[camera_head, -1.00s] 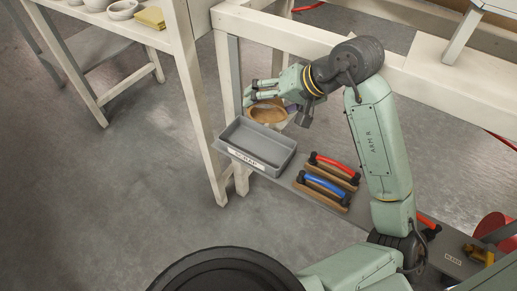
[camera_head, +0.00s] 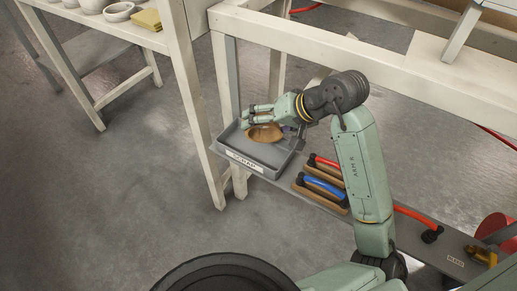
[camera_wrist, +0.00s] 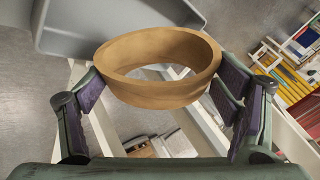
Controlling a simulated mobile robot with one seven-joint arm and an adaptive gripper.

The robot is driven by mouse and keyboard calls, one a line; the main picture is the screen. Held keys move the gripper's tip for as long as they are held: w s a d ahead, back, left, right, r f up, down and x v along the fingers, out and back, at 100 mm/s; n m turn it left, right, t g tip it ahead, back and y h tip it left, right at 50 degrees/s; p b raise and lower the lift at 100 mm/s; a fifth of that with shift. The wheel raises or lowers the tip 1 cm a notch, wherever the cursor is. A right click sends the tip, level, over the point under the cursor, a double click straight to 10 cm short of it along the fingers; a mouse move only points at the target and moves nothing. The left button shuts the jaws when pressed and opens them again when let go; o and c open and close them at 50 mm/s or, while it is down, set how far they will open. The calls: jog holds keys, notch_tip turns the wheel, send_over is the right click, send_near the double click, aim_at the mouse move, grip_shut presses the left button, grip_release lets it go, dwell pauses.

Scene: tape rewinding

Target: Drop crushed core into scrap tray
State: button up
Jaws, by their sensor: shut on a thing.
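The crushed core (camera_head: 264,133) is a tan, flattened ring. My gripper (camera_head: 258,120) is shut on it, with fingers at either side. In the wrist view the core (camera_wrist: 160,88) sits between the two finger pads of my gripper (camera_wrist: 160,98), its oval opening showing. The scrap tray (camera_head: 245,161) is a grey, shallow tray with a "SCRAP" label on its front. In the head view the core overlaps the tray's inside; I cannot tell whether it touches the floor of the tray. The tray's grey wall shows at the top of the wrist view (camera_wrist: 120,42).
Beside the tray, a red-handled tool (camera_head: 328,163) and a blue-handled tool (camera_head: 324,187) lie on the grey shelf (camera_head: 385,222). A cream bench beam (camera_head: 300,38) runs behind my arm. A bench leg (camera_head: 196,110) stands left of the tray.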

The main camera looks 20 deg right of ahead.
jog(key=o, duration=1.1)
jog(key=v, duration=1.2)
jog(key=shift+s, duration=0.1)
